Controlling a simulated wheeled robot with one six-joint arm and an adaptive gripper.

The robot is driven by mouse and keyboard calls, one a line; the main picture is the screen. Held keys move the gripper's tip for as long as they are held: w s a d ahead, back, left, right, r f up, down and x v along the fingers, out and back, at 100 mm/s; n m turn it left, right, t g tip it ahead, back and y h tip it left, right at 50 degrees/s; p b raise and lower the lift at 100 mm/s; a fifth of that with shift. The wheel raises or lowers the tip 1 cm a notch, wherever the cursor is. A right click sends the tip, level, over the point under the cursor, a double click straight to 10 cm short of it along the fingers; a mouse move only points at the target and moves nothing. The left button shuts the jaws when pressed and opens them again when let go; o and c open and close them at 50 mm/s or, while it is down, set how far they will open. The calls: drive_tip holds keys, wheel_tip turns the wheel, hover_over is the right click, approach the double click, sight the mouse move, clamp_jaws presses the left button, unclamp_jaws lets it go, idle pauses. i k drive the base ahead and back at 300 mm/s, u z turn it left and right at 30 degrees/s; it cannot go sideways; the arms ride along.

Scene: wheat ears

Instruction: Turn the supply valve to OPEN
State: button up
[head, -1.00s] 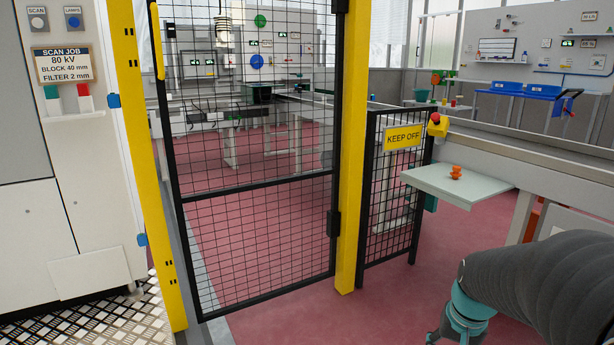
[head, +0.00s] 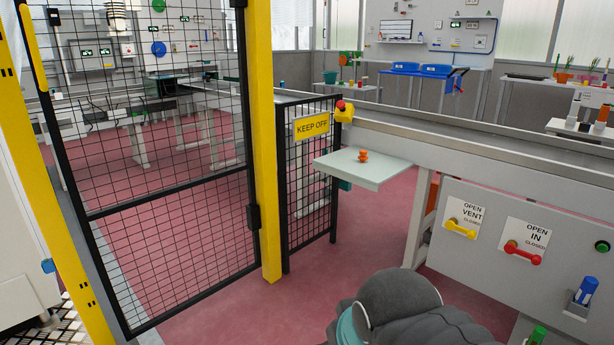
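Two lever valves are on the light panel at the right of the head view. The one with the red handle (head: 523,253) sits under a label (head: 528,236) reading OPEN, IN and CLOSED. The one with the yellow handle (head: 463,229) sits under a label (head: 465,212) reading OPEN, VENT and CLOSED. Both handles lie sideways, sloping slightly down to the right, on the side of the word CLOSED. No label in view reads "supply". My grey-sleeved arm fills the bottom middle, in front of and left of the valve panel. My gripper is out of view.
A yellow-framed mesh gate (head: 150,190) and a KEEP OFF fence panel (head: 310,200) stand at left and centre. A pale shelf (head: 375,178) bearing a small orange object juts out left of the valves. A blue object (head: 584,292) and green button (head: 602,246) are right of them. Red floor shows between.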

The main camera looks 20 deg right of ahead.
sight(510, 248)
drive_tip(key=z, duration=1.6)
drive_tip(key=i, duration=1.05)
drive_tip(key=z, duration=0.45)
